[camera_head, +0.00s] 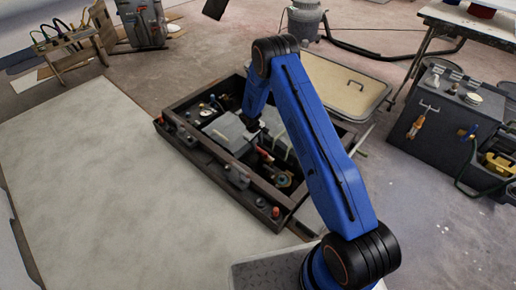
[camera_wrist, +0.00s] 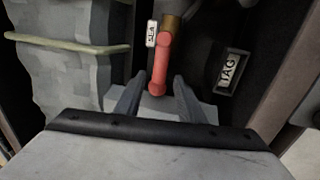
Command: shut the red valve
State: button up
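The red valve shows in the wrist view as a red lever (camera_wrist: 160,65) on a brass-coloured fitting (camera_wrist: 171,22), with a white "SEA" label (camera_wrist: 152,33) beside it. My gripper (camera_wrist: 159,84) is open, with one finger on each side of the lever's near end. I cannot tell whether either finger touches it. In the head view, my gripper (camera_head: 251,122) is down over the open dark box, partly hidden by my arm. A red piece (camera_head: 265,155) just below and right of it looks like the same lever.
The dark-framed box (camera_head: 228,172) holds pipes, grey blocks and several small fittings. In the wrist view, a strapped grey block (camera_wrist: 75,60) stands left of the lever, and a "TAG" plate (camera_wrist: 232,72) lies right. A beige hatch panel (camera_head: 345,88) is behind the box.

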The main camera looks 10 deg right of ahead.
aim_at(258, 149)
jog(key=shift+w+d+f, duration=0.15)
jog(key=shift+f, duration=0.85)
jog(key=shift+w+d+f, duration=0.1)
jog(key=shift+d+f, duration=0.05)
jog(key=shift+f, duration=0.8)
grip_shut()
